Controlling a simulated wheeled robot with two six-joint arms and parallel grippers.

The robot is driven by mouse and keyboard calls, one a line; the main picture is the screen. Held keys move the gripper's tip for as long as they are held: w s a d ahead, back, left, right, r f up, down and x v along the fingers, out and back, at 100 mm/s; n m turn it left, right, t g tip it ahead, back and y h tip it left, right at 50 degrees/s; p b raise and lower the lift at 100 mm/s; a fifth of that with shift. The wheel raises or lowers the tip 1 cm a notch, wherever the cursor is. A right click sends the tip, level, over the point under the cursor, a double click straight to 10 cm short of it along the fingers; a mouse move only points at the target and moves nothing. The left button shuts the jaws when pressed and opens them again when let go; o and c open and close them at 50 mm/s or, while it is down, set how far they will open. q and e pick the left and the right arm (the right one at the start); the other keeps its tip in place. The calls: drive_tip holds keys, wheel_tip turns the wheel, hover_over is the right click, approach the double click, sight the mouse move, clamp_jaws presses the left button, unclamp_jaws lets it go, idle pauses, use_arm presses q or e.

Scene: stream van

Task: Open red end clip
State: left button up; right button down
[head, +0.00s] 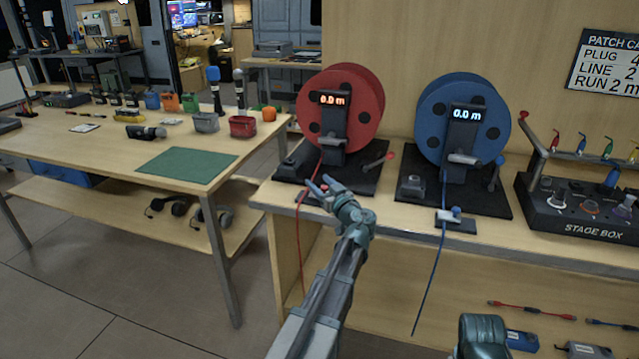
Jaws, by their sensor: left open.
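The red reel (364,100) stands on its dark base at the bench's left end, with its display reading 0.0 m. Its red cable (301,245) runs down over the bench's front edge. The red end clip (302,197) is at that edge, mostly hidden by my left gripper. My left gripper (322,185) is open, with its fingers at the clip and the red cable. I cannot tell whether they touch it. My right gripper is not in view; only a dark part of my right arm shows at the bottom.
The blue reel (432,105) stands to the right, its blue end clip (455,218) at the bench edge. The stage box (590,210) is farther right. A left table (100,150) holds a green mat (187,165) and bins. Short cables lie on the lower shelf.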

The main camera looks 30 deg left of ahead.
use_arm(q)
drive_tip(key=shift+w+a, duration=0.15)
drive_tip(key=shift+a, duration=0.1)
drive_tip(key=shift+c, duration=0.3)
clamp_jaws()
idle(1.0)
